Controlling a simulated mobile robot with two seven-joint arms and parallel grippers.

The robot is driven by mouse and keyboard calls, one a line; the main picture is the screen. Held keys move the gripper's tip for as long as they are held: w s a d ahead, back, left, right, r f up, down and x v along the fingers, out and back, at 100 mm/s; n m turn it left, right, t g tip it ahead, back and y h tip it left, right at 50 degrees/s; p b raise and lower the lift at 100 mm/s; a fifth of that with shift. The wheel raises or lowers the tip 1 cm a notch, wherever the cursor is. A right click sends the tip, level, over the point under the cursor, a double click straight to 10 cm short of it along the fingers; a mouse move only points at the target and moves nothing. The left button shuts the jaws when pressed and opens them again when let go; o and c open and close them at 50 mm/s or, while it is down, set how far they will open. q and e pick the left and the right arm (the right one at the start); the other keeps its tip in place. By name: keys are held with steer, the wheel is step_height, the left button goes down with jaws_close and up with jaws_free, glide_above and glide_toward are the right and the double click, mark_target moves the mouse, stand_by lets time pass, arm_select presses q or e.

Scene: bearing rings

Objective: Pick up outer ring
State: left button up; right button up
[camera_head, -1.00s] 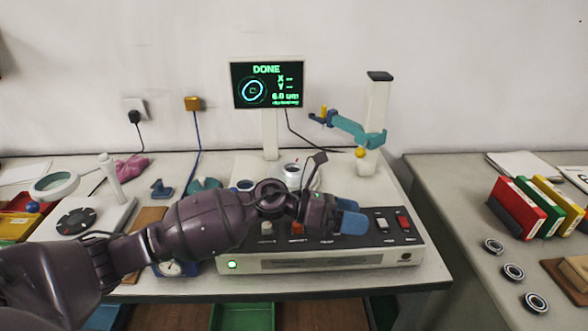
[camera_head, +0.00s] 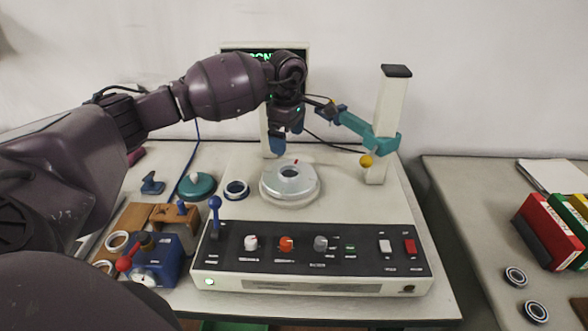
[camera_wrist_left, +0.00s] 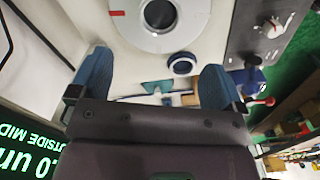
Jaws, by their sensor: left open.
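A small dark-blue-rimmed ring (camera_head: 236,190) lies flat on the bench top, left of a round silver spindle plate (camera_head: 290,181). The ring also shows in the left wrist view (camera_wrist_left: 183,64), near the right finger, beside the plate (camera_wrist_left: 158,22). White rings (camera_head: 117,241) lie at the left by a brown block. I cannot tell which of these is the outer ring. My left gripper (camera_head: 287,137) is above and behind the plate, pointing down, open. My right gripper is not in view.
A control panel (camera_head: 320,243) with knobs runs along the front. A teal arm (camera_head: 355,125) on a post (camera_head: 390,110) stands right of my gripper. A monitor (camera_head: 235,47) is behind my arm. A teal knobbed disc (camera_head: 197,184) is left of the blue-rimmed ring.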

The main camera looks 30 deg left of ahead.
mark_target(288, 174)
arm_select(q)
step_height(288, 174, down, 4)
steer(key=shift+s+r, duration=0.1)
steer(key=shift+f, duration=1.2)
step_height(288, 174, down, 4)
steer(key=shift+r, duration=0.1)
steer(key=c, duration=1)
steer(key=shift+c, duration=0.2)
arm_select(e)
steer(key=shift+s+f, duration=0.3)
steer(key=shift+s, duration=0.2)
arm_select(q)
steer(key=shift+r, duration=0.1)
arm_select(e)
steer(key=shift+w, duration=0.1)
